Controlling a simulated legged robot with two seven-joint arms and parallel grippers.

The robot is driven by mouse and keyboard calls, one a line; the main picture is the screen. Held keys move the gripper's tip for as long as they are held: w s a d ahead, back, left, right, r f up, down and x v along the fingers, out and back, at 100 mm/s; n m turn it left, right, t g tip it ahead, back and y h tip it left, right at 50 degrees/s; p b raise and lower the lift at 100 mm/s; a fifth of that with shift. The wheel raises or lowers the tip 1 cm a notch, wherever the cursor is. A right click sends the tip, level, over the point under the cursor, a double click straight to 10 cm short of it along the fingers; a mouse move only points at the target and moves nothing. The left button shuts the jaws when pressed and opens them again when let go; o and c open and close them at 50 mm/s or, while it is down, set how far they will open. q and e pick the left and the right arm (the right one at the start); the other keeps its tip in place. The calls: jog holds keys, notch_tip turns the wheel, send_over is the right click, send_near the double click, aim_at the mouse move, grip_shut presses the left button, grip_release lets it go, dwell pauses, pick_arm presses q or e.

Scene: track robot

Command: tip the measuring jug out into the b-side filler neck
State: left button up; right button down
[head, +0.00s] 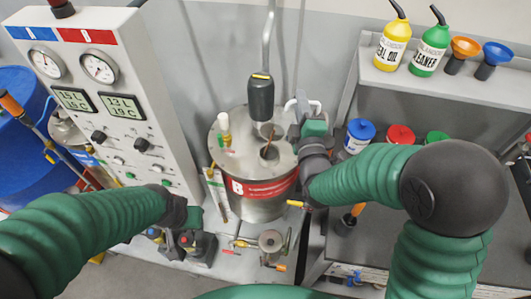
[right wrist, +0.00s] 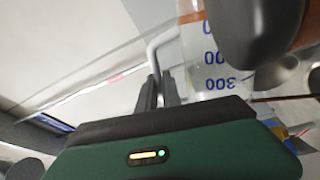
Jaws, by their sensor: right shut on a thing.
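A steel tank (head: 255,208) with a red label stands in the middle of the head view. Its lid has a round dark opening (head: 269,152), seemingly the b-side filler neck. My right gripper (head: 303,118) is above the lid's right edge, shut on the measuring jug's handle (head: 300,103). In the right wrist view, the clear measuring jug (right wrist: 215,65) shows blue numbers upside down, beside the gripper fingers (right wrist: 158,92).
A dark grey-and-yellow fitting (head: 261,98) hangs over the lid on a pipe. A gauge panel (head: 100,85) stands at left. A shelf (head: 460,105) at right carries bottles and funnels, with several coloured-lidded tubs (head: 400,135) below.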

pick_arm(q)
jog(key=shift+s+a+f, duration=0.1)
jog(key=shift+s+f, duration=0.05)
jog(key=shift+f, duration=0.1)
pick_arm(e)
jog(key=shift+f, duration=0.25)
pick_arm(q)
jog(key=shift+s+a+f+b, duration=0.1)
jog(key=shift+s+a+b, duration=0.05)
jog(key=shift+a+b, duration=0.15)
pick_arm(e)
jog(key=shift+a, duration=0.25)
pick_arm(q)
jog(key=shift+s+a+f, duration=0.1)
jog(key=shift+s+a, duration=0.05)
jog(key=shift+s, duration=0.05)
pick_arm(e)
jog(key=shift+f+n, duration=0.1)
jog(key=shift+n, duration=0.3)
pick_arm(q)
jog(key=shift+s+a+f, duration=0.1)
jog(key=shift+s+a, duration=0.05)
jog(key=shift+a, duration=0.05)
pick_arm(e)
jog(key=shift+a, duration=0.2)
